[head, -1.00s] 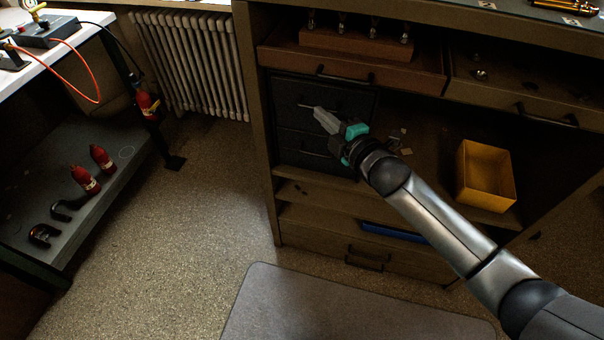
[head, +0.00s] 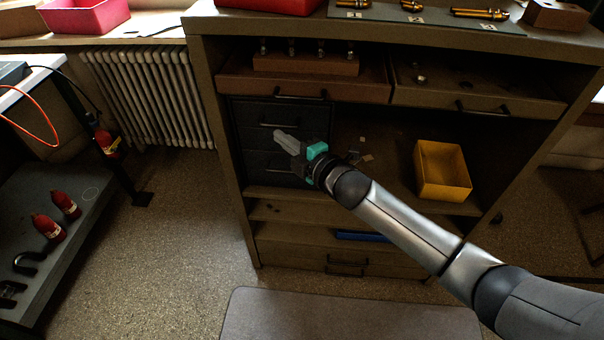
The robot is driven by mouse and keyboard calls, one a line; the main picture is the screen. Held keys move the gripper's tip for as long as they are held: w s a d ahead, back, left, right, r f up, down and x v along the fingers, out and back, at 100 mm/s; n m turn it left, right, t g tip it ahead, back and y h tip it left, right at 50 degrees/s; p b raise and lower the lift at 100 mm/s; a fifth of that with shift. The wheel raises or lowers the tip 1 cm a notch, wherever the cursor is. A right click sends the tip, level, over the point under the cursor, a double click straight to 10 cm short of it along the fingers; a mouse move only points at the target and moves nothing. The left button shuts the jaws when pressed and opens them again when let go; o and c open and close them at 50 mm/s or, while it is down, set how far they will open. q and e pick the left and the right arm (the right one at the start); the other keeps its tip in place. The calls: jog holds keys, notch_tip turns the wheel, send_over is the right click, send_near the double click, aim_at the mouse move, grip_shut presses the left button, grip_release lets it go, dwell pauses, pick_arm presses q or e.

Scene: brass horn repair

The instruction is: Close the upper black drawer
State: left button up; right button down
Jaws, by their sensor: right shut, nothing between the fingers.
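The upper black drawer (head: 252,115) is on the left inside the wooden workbench, below a brown drawer. Its dark bar handle (head: 280,125) shows just above my right gripper. The lower black drawer (head: 260,163) sits under it, partly hidden by the gripper. My right gripper (head: 280,136) is shut and empty, with grey fingers and teal parts. Its tips are in front of the upper drawer's face, just below the handle; I cannot tell whether they touch. The dark front makes it hard to tell how far the upper drawer stands out. My left gripper is not in view.
The brown drawer (head: 232,90) above holds a wooden block with several metal pieces. A yellow bin (head: 442,172) stands on the shelf to the right, beside my forearm. A grey mat (head: 350,318) lies on the floor. A side table with red bottles (head: 48,228) is at left.

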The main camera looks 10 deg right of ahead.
jog(key=a+p+v, duration=0.1)
jog(key=p+v, duration=0.1)
jog(key=v, duration=0.8)
jog(key=s+d+f+m+g+h, duration=0.2)
jog(key=s+d+f+m, duration=0.15)
jog(key=f, duration=0.55)
jog(key=s+d+f+m+g+h, duration=0.1)
jog(key=s+d+f+m+h, duration=0.2)
jog(key=f, duration=0.7)
jog(key=s+d+f+m+g+h, duration=0.15)
jog(key=s+d+f+m, duration=0.3)
jog(key=f, duration=0.45)
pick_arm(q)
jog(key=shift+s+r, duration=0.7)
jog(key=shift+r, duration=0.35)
pick_arm(e)
jog(key=s+a+f+m+g, duration=0.1)
jog(key=s+f+m+g, duration=0.2)
jog(key=s, duration=0.7)
jog(key=s+a+f+m+g, duration=0.1)
jog(key=s+f+m+g, duration=0.1)
jog(key=s+f, duration=0.5)
jog(key=s+a+f+m+g+h, duration=0.1)
jog(key=s+f+m+g, duration=0.2)
jog(key=s, duration=1.2)
notch_tip(320, 180, down, 3)
jog(key=shift+r+m+g, duration=0.1)
jog(key=shift+m+g, duration=0.2)
jog(key=shift+g, duration=0.15)
jog(key=shift+s, duration=0.1)
